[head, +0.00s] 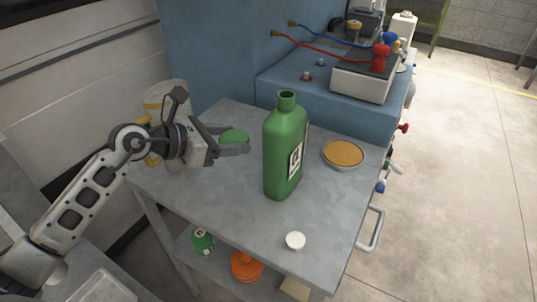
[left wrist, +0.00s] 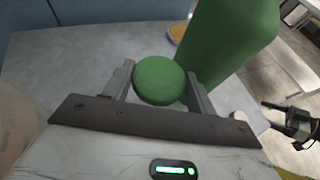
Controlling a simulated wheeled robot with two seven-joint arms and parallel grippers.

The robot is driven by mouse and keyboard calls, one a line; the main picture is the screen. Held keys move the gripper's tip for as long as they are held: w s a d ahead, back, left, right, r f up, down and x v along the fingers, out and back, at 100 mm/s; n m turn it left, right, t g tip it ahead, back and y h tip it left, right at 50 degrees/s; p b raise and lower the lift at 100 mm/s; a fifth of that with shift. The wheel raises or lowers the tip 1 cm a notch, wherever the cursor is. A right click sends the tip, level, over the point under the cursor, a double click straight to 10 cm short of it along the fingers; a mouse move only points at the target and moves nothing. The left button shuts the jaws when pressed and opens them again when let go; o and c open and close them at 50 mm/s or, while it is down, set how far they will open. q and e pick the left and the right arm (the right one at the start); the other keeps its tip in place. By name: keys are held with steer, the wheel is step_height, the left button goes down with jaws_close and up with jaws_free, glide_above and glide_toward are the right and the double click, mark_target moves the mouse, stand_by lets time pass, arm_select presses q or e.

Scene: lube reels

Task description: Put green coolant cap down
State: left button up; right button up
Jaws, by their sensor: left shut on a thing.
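My left gripper (head: 240,141) is shut on the green coolant cap (head: 235,136), with a finger on either side of it. The cap also shows between the fingers in the left wrist view (left wrist: 160,80). In the head view they are left of the green bottle (head: 284,150), apart from it and seemingly above the grey cart top (head: 215,190). The bottle stands upright with its neck uncovered. My right gripper (left wrist: 268,115) shows small and dark at the right edge of the left wrist view, its fingers apart and empty; it is outside the head view.
A round dish with orange-brown contents (head: 343,153) sits right of the bottle. A white cap (head: 295,241) lies near the cart's front edge. A pale container (head: 165,105) stands behind my left gripper.

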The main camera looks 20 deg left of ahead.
mark_target(233, 174)
arm_select(q)
steer(key=shift+w+a+r, duration=0.1)
steer(key=shift+w+a, duration=0.3)
steer(key=shift+w, duration=0.15)
steer(key=shift+w+a+f, duration=0.1)
steer(key=shift+w+f, duration=0.15)
step_height(233, 174, down, 9)
steer(key=shift+f+b, duration=0.1)
steer(key=shift+b, duration=0.55)
steer(key=shift+f, duration=0.1)
steer(key=o, duration=0.6)
steer(key=shift+f, duration=0.15)
steer(key=o, duration=0.4)
steer(key=shift+s, duration=0.1)
steer(key=shift+o, duration=0.2)
